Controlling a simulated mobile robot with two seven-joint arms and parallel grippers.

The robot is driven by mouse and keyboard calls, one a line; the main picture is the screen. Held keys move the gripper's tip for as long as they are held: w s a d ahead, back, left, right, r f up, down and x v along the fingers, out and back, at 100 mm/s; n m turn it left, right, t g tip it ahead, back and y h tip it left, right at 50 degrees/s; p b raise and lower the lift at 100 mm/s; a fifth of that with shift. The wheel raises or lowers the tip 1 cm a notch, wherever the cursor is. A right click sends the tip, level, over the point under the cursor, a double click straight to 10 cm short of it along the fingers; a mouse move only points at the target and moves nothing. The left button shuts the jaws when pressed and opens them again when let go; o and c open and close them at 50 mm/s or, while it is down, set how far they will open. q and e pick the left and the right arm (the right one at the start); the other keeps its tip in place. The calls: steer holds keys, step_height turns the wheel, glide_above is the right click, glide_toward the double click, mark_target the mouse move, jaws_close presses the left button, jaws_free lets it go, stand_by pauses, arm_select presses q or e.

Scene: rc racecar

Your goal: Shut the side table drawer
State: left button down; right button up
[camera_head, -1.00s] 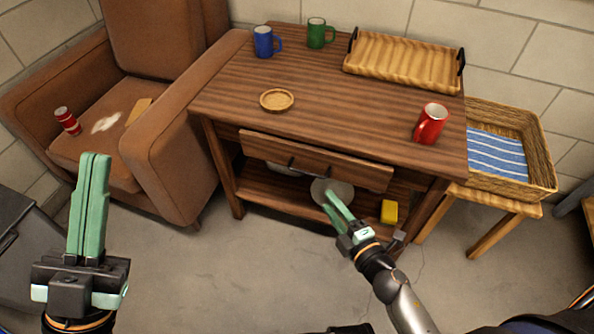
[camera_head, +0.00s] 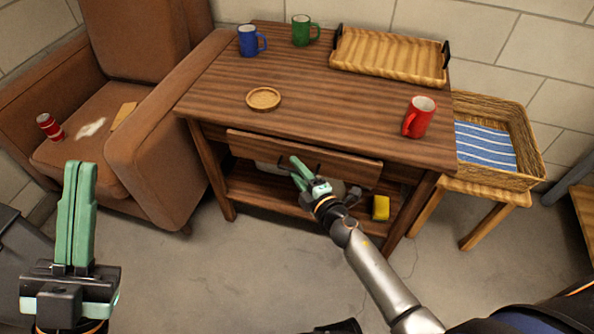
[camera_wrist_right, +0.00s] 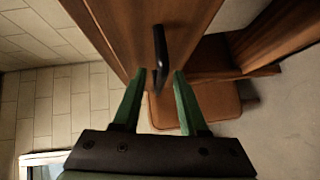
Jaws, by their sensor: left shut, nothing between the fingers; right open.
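The side table (camera_head: 215,85) is dark wood, with its drawer front (camera_head: 345,164) under the front edge of the top. The drawer front carries dark handles, partly hidden by my right gripper. I cannot tell exactly how far the drawer stands out. My right gripper (camera_head: 298,170) is open in front of the drawer, near the handles. In the right wrist view, one black handle (camera_wrist_right: 160,50) on the wooden panel lies just beyond and between the open fingertips (camera_wrist_right: 157,75); nothing is gripped. My left gripper (camera_head: 79,168) is shut and empty, upright at the lower left, away from the table.
On the tabletop are a blue mug (camera_head: 248,41), a green mug (camera_head: 301,30), a red mug (camera_head: 419,117), a round coaster (camera_head: 263,99) and a tray (camera_head: 390,56). A yellow block (camera_head: 380,208) is on the lower shelf. An armchair (camera_head: 160,150) stands left, a basket (camera_head: 530,140) right.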

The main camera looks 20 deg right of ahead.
steer(key=shift+c, duration=0.3)
jaws_close()
stand_by(1.1)
